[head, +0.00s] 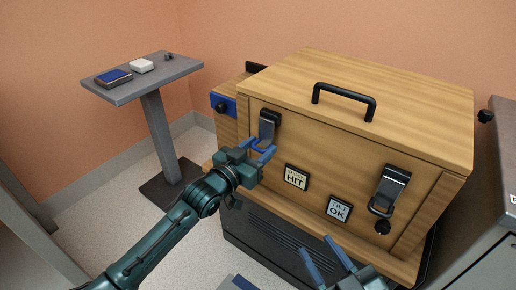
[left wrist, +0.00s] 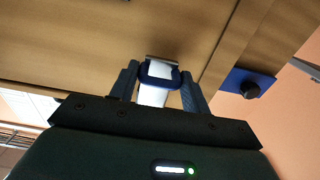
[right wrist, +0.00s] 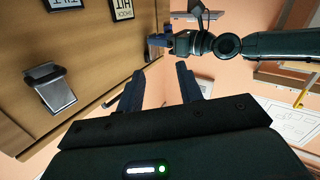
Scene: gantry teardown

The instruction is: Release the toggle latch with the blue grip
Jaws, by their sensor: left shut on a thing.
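The toggle latch with the blue grip (head: 268,127) is on the left part of the wooden case's front. In the left wrist view its blue grip (left wrist: 160,74) wraps a pale metal lever between my fingers. My left gripper (head: 264,154) is shut on this grip, and its blue fingers cover part of the latch in the head view. My right gripper (head: 328,258) is open and empty, low in front of the case. A second latch (head: 392,187), metal and dark with no blue grip showing, is on the right part of the front; the right wrist view shows it too (right wrist: 50,88).
The wooden case (head: 380,95) has a black top handle (head: 345,97) and two front labels (head: 297,176). A grey side table (head: 150,82) with a blue book-like item stands back left. A grey cabinet (head: 490,190) stands close on the right.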

